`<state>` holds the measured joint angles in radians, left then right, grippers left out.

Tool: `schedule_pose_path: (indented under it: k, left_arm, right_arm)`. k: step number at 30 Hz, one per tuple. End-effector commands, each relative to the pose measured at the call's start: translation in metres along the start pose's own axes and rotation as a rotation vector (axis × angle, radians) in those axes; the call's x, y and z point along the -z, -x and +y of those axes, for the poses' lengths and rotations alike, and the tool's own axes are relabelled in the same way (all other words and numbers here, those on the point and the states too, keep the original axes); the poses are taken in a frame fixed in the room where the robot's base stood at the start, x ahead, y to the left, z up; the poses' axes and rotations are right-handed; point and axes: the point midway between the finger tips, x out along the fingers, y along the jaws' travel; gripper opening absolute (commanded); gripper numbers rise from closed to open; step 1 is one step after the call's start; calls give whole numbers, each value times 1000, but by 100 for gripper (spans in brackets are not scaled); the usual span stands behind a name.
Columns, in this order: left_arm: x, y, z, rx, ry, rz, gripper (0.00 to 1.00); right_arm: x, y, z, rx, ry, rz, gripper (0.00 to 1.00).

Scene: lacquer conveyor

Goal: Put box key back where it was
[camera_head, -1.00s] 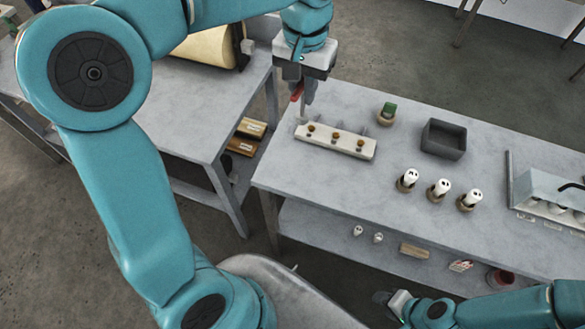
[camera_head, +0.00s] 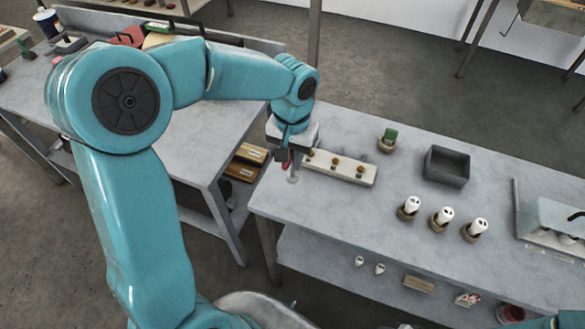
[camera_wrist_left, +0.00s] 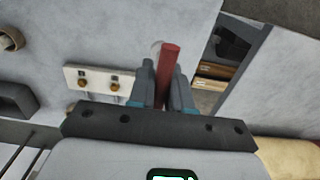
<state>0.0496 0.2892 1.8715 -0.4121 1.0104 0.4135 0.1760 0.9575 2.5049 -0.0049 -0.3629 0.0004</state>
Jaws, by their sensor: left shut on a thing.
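In the wrist view the bar sticks out between the fingers, beside the white block (camera_wrist_left: 75,72). In the head view the fingers mostly hide it, and a pale piece shows just below them. I cannot tell whether it touches the bench. Only a sliver of my right gripper (camera_head: 405,326) shows at the bottom edge.
The workbench (camera_head: 330,215) also holds a green item in a round holder (camera_head: 388,140), a dark open bin (camera_head: 446,167), several white-topped pieces in round holders (camera_head: 441,217) and a grey case (camera_head: 558,220). A second table (camera_head: 190,135) stands left across a gap. The bench's front middle is clear.

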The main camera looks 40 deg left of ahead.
Motion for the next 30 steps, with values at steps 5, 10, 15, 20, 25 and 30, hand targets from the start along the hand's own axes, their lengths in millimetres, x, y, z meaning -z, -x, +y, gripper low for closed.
schedule_pose_path:
  k: [5,10,15,20,25,30]
  left_arm:
    - [-1,-23,0,0,1,-5,0]
    - [0,-44,1,0,2,-1,0]
    - [0,-46,1,-1,1,1,0]
    - [0,-48,1,-1,2,1,0]
    - [0,-49,1,-1,1,1,44]
    - [0,-49,1,0,1,1,44]
  right_arm:
    - [0,0,0,0,0,0,43]
    - [0,0,0,0,0,0,43]
    - [0,0,0,0,0,0,43]
    - [0,-2,1,0,0,0,43]
    - [0,-3,1,0,0,0,43]
    - [0,-3,1,0,0,0,43]
